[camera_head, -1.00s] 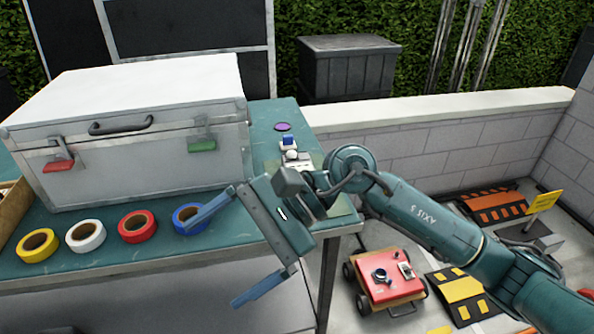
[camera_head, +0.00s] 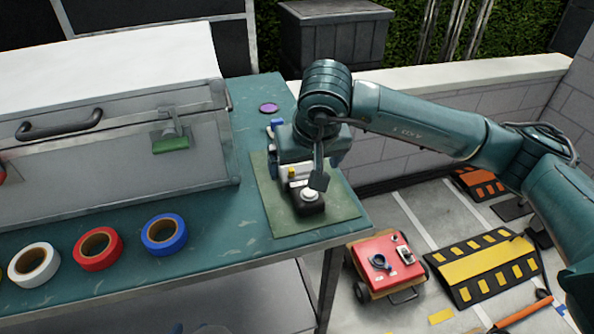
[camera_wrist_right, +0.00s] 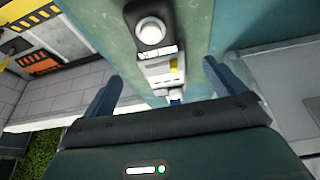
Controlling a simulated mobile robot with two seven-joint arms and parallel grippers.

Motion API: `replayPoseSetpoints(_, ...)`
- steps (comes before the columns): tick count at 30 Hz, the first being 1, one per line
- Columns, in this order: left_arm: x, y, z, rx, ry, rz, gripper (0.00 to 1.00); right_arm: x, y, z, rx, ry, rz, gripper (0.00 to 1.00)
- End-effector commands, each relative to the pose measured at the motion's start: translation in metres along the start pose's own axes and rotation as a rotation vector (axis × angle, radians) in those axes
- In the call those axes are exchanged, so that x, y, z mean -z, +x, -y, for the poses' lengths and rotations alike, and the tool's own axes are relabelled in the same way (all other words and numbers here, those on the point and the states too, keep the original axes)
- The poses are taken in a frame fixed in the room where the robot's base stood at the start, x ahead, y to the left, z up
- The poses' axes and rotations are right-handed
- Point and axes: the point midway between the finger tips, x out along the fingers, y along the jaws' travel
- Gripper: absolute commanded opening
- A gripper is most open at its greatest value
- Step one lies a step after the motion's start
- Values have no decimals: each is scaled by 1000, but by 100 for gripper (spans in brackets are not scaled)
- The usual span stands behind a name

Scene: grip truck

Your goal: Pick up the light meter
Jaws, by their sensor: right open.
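The light meter, a small device with a white dome on its dark end (camera_head: 309,199) and a pale body with a yellow mark, lies on a green mat (camera_head: 342,205) near the table's right corner. It also shows in the right wrist view (camera_wrist_right: 151,32), with its body between the directions of the two fingers. My right gripper (camera_head: 304,166) is over the device from behind and hides part of it. Its blue fingers are wide apart in the right wrist view (camera_wrist_right: 162,88), with nothing visibly held. Contact cannot be told. My left gripper is not in view.
A large grey case (camera_head: 95,175) stands on the left of the table. Blue (camera_head: 164,234), red (camera_head: 98,248) and white (camera_head: 34,265) tape rolls lie along the front. A purple disc (camera_head: 268,108) lies behind the mat. A red cart (camera_head: 380,258) stands below on the right.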

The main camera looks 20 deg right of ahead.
Motion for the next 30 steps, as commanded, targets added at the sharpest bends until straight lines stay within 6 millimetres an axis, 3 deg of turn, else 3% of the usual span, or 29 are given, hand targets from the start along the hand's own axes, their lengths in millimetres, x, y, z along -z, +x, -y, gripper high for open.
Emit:
replayPoseSetpoints(5, -1, 0, 0, 1, 1, 6, 36, -2, 13, 0, 1, 1, 3, 95)
replayPoseSetpoints(13, 0, -1, 0, 5, 10, 11, 36, -5, 51, 0, 1, 1, 3, 95)
replayPoseSetpoints(22, 2, 0, 1, 6, 12, 6, 36, -5, 57, 0, 3, 0, 0, 95)
replayPoseSetpoints(30, 3, 0, 1, 5, 12, 4, 36, -4, 57, 0, 2, 0, 0, 74)
